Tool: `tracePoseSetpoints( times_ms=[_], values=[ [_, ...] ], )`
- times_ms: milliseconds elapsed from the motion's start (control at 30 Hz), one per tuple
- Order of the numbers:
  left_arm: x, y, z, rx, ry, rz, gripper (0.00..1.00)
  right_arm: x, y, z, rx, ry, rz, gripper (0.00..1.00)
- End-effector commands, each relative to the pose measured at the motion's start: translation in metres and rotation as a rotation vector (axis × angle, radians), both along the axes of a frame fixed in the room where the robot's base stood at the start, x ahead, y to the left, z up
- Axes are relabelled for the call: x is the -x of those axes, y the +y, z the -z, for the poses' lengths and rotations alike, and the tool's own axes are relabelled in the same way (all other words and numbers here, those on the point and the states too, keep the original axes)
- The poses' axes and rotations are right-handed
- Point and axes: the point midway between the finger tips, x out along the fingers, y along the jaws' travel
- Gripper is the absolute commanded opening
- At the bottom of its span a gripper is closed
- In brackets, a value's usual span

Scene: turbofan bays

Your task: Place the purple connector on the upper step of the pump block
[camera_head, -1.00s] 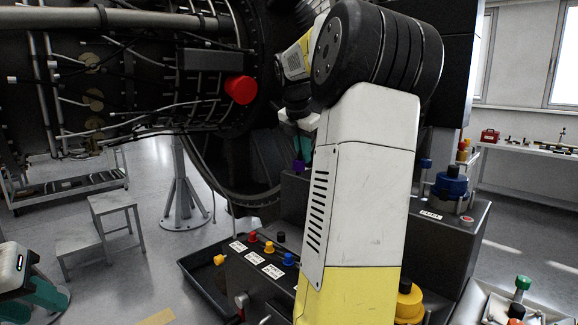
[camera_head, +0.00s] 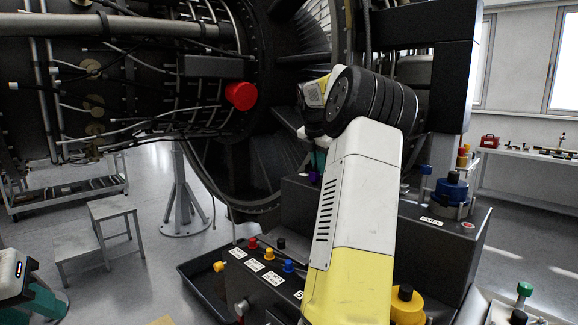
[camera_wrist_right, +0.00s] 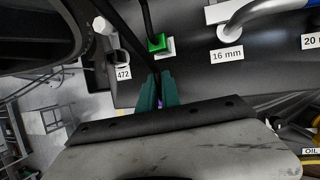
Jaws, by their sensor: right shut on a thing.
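The purple connector (camera_head: 313,176) is a small piece at the tip of my right gripper (camera_head: 318,163) in the head view, by the left end of the dark pump block's upper step (camera_head: 408,212). I cannot tell whether it touches the block. In the right wrist view the teal fingers of my right gripper (camera_wrist_right: 158,92) are shut, with a purple sliver of the connector (camera_wrist_right: 160,104) between them. My right forearm hides much of the block in the head view. My left gripper (camera_head: 40,305) is at the lower left, partly cut off; its jaw state is unclear.
The pump block's lower step (camera_head: 262,275) carries red, yellow, blue and black connectors with labels. A blue-capped part (camera_head: 452,187) stands on the upper step. A green connector (camera_wrist_right: 157,43) sits near the fingers. The engine (camera_head: 262,150) stands close behind.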

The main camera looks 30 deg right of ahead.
Motion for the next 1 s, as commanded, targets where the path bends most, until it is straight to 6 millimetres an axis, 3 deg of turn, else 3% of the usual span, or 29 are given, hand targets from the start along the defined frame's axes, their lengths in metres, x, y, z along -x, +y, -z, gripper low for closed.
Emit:
tracePoseSetpoints(
  times_ms=[233, 367, 767, 1000],
  values=[
    [0.0, 0.0, 0.0, 0.0, 0.0, 0.0, 0.36, 0.0, 0.0, 0.002, 0.0, 0.0, 0.0, 0.0],
    [0.0, 0.0, 0.0, 0.0, 0.0, 0.0, 0.36, 0.0, 0.0, 0.002, 0.0, -0.001, 0.0, 0.29],
    [0.0, 0.0, 0.0, 0.0, 0.0, 0.0, 0.36, 0.0, 0.001, -0.003, 0.0, -0.002, 0.001, 0.29],
    [0.0, 0.0, 0.0, 0.0, 0.0, 0.0, 0.36, 0.012, 0.013, -0.042, 0.003, -0.006, 0.001, 0.29]
  ],
)
